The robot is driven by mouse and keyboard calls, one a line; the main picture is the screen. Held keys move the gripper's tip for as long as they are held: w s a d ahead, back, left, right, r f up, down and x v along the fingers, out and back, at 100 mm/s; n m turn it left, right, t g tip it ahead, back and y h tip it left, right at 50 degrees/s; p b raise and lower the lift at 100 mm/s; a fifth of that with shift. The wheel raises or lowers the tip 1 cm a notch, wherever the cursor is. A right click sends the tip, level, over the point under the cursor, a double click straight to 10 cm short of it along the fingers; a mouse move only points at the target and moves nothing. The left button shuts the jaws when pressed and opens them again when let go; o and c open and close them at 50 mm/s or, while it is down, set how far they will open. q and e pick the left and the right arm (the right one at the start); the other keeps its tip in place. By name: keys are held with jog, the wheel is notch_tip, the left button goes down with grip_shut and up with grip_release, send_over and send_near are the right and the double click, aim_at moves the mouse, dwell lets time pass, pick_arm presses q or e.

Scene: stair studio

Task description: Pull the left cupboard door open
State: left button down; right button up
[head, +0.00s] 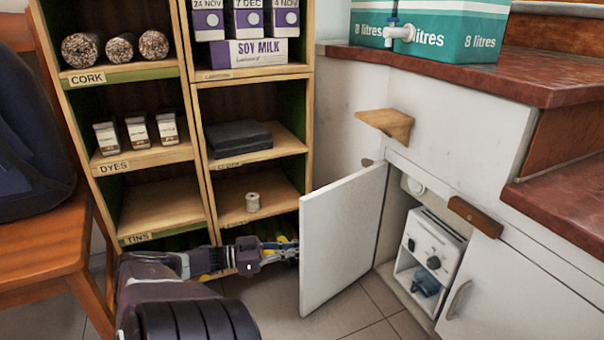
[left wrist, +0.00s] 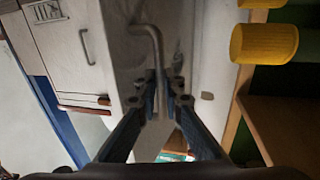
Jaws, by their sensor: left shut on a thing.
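The left cupboard door (head: 338,240) is white and stands well open, swung out to the left, in the head view. Its outer face faces the shelves and is hidden there. My left gripper (head: 284,252) reaches from the left to this outer side, close to the door's free edge. In the left wrist view, a bent grey metal handle (left wrist: 152,42) runs down between the fingers of my left gripper (left wrist: 162,88), which is shut on it. The head view does not show the handle. My right gripper is in neither view.
The open cupboard holds a white appliance (head: 432,258). The right door (head: 525,295) is closed, with a wooden block (head: 475,217) above. A shelf unit (head: 200,110) stands close behind my left gripper. A chair (head: 40,235) is at left. Some tiled floor (head: 350,315) is free below the door.

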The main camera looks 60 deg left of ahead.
pick_arm(q)
jog(key=shift+w+a+r, duration=0.1)
jog(key=shift+w+r, duration=0.2)
jog(key=shift+w, duration=0.05)
jog(key=c, duration=2.5)
grip_release()
jog(key=o, duration=0.5)
jog(key=shift+w+d+f, duration=0.15)
jog(key=shift+w+d, duration=0.05)
jog(key=shift+w, duration=0.05)
jog(key=shift+c, duration=0.2)
jog(key=shift+s+f, duration=0.1)
jog(key=shift+s, duration=0.2)
jog(key=v, duration=0.7)
jog(key=shift+s+a, duration=0.15)
